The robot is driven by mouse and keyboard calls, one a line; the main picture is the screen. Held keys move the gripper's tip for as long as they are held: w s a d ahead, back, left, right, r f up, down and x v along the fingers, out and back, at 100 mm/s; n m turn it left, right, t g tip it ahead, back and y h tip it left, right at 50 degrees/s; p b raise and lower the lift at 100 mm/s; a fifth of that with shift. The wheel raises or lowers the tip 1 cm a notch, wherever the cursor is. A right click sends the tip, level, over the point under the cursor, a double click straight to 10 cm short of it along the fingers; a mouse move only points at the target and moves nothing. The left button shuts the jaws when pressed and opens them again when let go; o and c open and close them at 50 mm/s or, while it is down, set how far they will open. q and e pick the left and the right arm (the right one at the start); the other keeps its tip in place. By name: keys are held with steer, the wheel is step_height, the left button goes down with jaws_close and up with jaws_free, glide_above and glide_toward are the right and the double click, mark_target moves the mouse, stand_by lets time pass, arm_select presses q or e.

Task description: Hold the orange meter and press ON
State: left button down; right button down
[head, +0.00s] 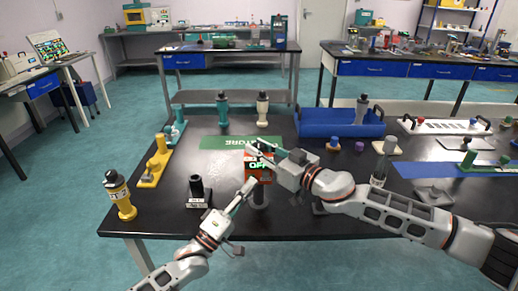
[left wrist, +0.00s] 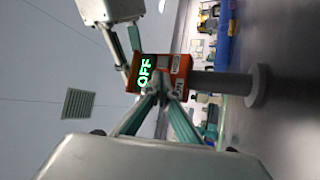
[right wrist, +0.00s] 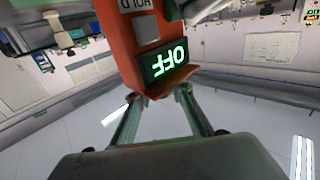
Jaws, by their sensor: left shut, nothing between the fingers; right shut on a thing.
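The orange meter (head: 259,170) is at the top of a grey post (head: 261,197) near the front middle of the black table. Its green display reads OFF in the left wrist view (left wrist: 145,73) and the right wrist view (right wrist: 167,60). A grey button (right wrist: 146,28) sits beside the display, near a HOLD label. My right gripper (head: 262,151) is shut on the meter's top end. My left gripper (head: 248,186) is shut and empty, its tips (left wrist: 160,90) at the meter's front; contact is unclear. The tips hide part of the face.
A black cup-like stand (head: 198,192) and a yellow-black device (head: 118,195) stand to the left. A green mat (head: 222,142) lies behind the meter. A blue bin (head: 338,124) is at the back right. The front table edge is close to the meter.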

arm_select(q)
steer(key=shift+w, duration=0.2)
steer(key=shift+s, duration=0.75)
steer(key=s, duration=0.6)
stand_by(0.5)
arm_select(e)
steer(key=c, duration=1.7)
jaws_free()
